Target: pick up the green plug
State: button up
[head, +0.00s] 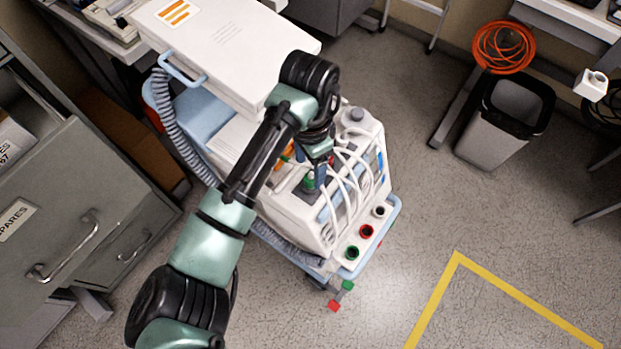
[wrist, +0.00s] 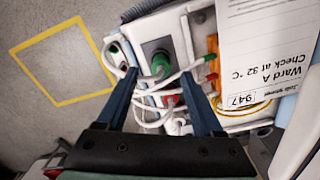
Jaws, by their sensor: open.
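The green plug (head: 308,182) sits upright on the top of the white pump unit (head: 300,215), in a dark grey socket area. In the wrist view the green plug (wrist: 160,64) shows between my fingertips, with a white cable beside it. My gripper (head: 322,155) is above the unit, pointing down. In the wrist view my gripper (wrist: 160,74) is open, with one blue finger on either side of the plug and nothing held. I cannot tell how far below the fingertips the plug is.
White cables (head: 345,180) loop across the unit close to the plug. A red plug (wrist: 172,101) is nearby. A white panel (head: 230,45) overhangs the unit's far side. Ringed sockets (head: 367,231) line the unit's near corner.

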aim_at(310, 175)
notch_tip(310, 175, down, 5)
jog(key=shift+w+f, duration=0.1)
grip_shut()
dwell(0.4)
